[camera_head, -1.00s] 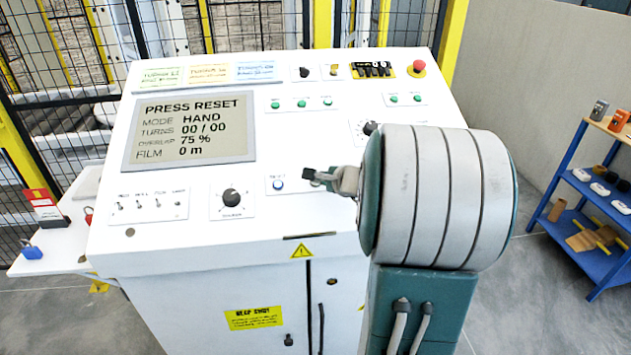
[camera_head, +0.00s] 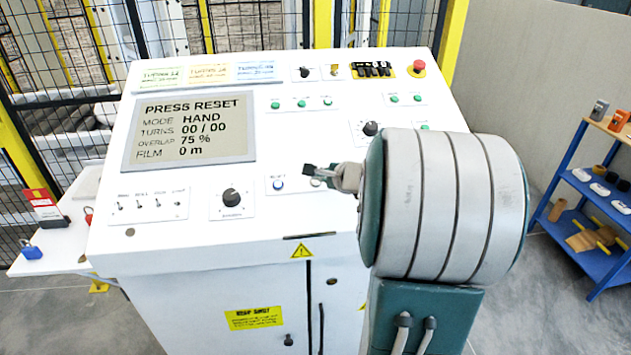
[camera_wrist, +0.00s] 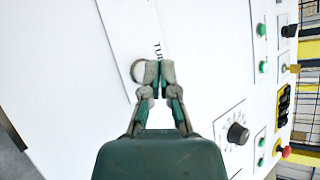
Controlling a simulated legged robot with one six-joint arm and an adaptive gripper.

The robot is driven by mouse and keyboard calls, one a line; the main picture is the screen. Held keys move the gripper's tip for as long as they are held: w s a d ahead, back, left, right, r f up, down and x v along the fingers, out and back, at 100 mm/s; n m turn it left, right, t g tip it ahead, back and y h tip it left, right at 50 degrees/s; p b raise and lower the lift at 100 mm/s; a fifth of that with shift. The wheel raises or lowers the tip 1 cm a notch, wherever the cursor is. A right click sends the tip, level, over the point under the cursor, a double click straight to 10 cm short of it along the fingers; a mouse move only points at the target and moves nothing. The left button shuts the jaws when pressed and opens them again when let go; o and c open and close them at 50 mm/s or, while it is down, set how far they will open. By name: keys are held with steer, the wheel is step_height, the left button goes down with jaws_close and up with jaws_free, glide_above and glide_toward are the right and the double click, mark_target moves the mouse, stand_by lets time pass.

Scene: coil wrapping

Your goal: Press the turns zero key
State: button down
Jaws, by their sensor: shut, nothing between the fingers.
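The white control panel (camera_head: 190,240) fills the middle of the head view. A pale round key (camera_head: 316,183) sits right of a blue key (camera_head: 278,184) on one small plate. In the wrist view the round key (camera_wrist: 138,71) shows beside a partly covered label starting "TU". My gripper (camera_head: 309,170) is shut and empty, its tips just above the pale key in the head view. In the wrist view my gripper (camera_wrist: 160,70) overlaps the key's edge; I cannot tell whether it touches.
A black knob (camera_head: 231,198) and several toggle switches (camera_head: 148,206) lie to the left. Green buttons (camera_head: 301,103) and a red emergency button (camera_head: 419,66) are farther up. A blue shelf (camera_head: 590,215) stands at right; mesh fencing (camera_head: 60,60) is behind.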

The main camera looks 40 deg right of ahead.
steer(key=r, duration=0.1)
steer(key=s+r, duration=0.1)
steer(key=r, duration=0.1)
steer(key=a+r, duration=0.1)
steer(key=shift+s+r, duration=0.25)
steer(key=shift+s, duration=0.15)
stand_by(0.7)
steer(key=s+a+n+g+y, duration=0.2)
steer(key=a+n, duration=0.4)
steer(key=a, duration=0.4)
steer(key=s+a+n+g+y, duration=0.2)
steer(key=a+n, duration=0.3)
steer(key=a, duration=0.5)
steer(key=s+a+f+n+g+h, duration=0.1)
steer(key=s+a+n+h, duration=0.1)
steer(key=s+n, duration=0.4)
steer(key=s+a+f+n+g+h, duration=0.1)
steer(key=s+a+n+g+h, duration=0.1)
steer(key=s+a+n, duration=0.3)
steer(key=shift+s+a+f+n, duration=0.2)
steer(key=shift+s+n, duration=0.6)
steer(key=shift+s, duration=1)
